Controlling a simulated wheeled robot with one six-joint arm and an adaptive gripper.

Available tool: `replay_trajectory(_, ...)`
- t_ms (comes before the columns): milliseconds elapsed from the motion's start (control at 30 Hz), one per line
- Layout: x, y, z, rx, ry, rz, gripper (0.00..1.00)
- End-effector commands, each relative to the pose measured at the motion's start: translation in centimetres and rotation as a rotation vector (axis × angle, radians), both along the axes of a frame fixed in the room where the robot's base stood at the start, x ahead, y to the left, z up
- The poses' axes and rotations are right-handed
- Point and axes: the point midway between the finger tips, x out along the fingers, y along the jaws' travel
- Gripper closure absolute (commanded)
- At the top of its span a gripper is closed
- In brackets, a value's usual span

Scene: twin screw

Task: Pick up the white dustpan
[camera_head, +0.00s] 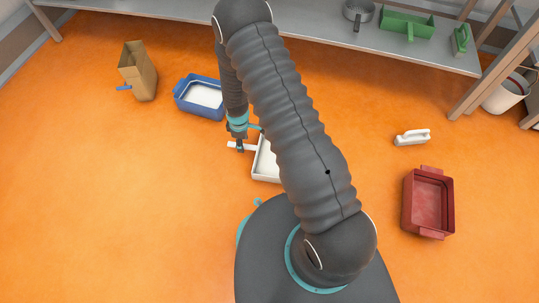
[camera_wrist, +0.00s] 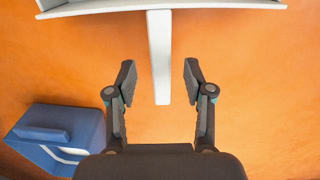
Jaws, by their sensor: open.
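The white dustpan (camera_head: 264,164) lies on the orange floor, its pan partly hidden behind my arm in the head view. Its handle points left toward my gripper (camera_head: 241,147). In the wrist view, the dustpan's handle (camera_wrist: 160,60) runs down from the pan edge at the top and ends between the two fingers. My gripper (camera_wrist: 160,80) is open, with one finger on each side of the handle and a gap on both sides. No contact with the handle shows. How high the fingers are above the floor is hard to tell.
A blue tub (camera_head: 182,97) with white contents stands behind the dustpan; a blue object shows at left in the wrist view (camera_wrist: 90,125). A paper bag (camera_head: 146,83) is farther left. A red tub (camera_head: 410,208) and a white brush (camera_head: 412,137) lie right. A grey shelf (camera_head: 310,33) spans the back.

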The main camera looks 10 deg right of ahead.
Motion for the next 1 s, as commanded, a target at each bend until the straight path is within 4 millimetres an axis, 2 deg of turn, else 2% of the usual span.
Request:
replay_trajectory(33, -0.1, -0.1, -1.0, 0.0, 0.001, 0.0, 0.48)
replay_trajectory(200, -0.1, -0.1, -3.3, 0.0, 0.002, 0.0, 0.48)
replay_trajectory(467, 0.0, -0.1, -3.6, 0.0, -0.001, 0.0, 0.48)
replay_trajectory(500, 0.0, -0.1, -3.6, 0.0, 0.0, 0.0, 0.53)
replay_trajectory(700, -0.1, -0.1, -3.6, 0.0, 0.0, 0.0, 1.0)
replay_trajectory(1000, -0.1, -0.1, -3.5, 0.0, 0.0, 0.0, 1.0)
